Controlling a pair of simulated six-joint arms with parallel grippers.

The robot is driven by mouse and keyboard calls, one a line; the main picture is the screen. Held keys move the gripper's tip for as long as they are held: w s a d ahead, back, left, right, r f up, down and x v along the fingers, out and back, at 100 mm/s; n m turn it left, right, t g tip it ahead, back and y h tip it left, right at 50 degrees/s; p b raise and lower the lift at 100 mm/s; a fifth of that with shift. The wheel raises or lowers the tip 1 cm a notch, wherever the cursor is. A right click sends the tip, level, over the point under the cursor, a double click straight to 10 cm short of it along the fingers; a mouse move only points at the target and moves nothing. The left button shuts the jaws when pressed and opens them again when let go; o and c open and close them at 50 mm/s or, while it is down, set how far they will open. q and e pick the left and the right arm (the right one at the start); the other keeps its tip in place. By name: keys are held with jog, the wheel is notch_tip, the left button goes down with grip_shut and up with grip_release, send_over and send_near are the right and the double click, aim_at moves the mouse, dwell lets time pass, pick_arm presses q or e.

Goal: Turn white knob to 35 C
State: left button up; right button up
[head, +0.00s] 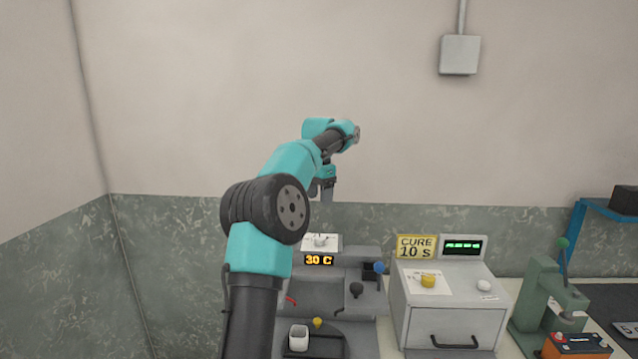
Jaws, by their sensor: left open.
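The white knob (320,240) sits on a white plate at the back of the grey machine (345,262). The orange display (319,260) just below it reads 30 C. My left gripper (327,200) points down above the knob, apart from it in the picture, and is open with nothing seen in it. Its fingers are small and partly hidden by my arm. My left arm also covers the left side of the grey machine. My right gripper is out of view.
Right of the machine stands a grey box (455,305) with a yellow knob (428,280), another white knob (484,286) and a "CURE 10 s" sign (416,246). A green press (545,295) stands farther right.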

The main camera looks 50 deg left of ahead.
pick_arm(q)
jog(key=shift+r, duration=1.9)
